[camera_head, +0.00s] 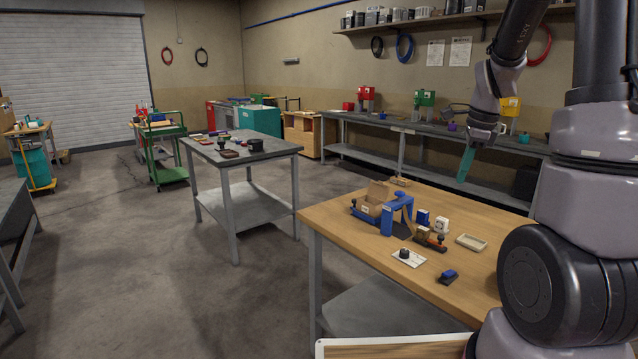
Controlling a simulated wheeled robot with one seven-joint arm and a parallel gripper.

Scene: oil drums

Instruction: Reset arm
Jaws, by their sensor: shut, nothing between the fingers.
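My arm comes down from the upper right of the head view. My gripper (466,165) hangs with its teal fingers shut and empty, above the far part of the wooden table (350,230). It is apart from everything on the table. On that table are a blue fixture (398,212) with a cardboard box (375,197), a small blue item (422,218), a white item (442,224), a dark orange-and-black tool (430,240), a shallow beige tray (471,242), a white plate with a black knob (408,257) and a blue-and-black block (448,277).
A grey metal table (240,160) with small items stands left of centre. A long grey workbench (400,127) runs along the back wall under a shelf (420,24). A green cart (160,150) stands farther left. The concrete floor (150,270) between is open.

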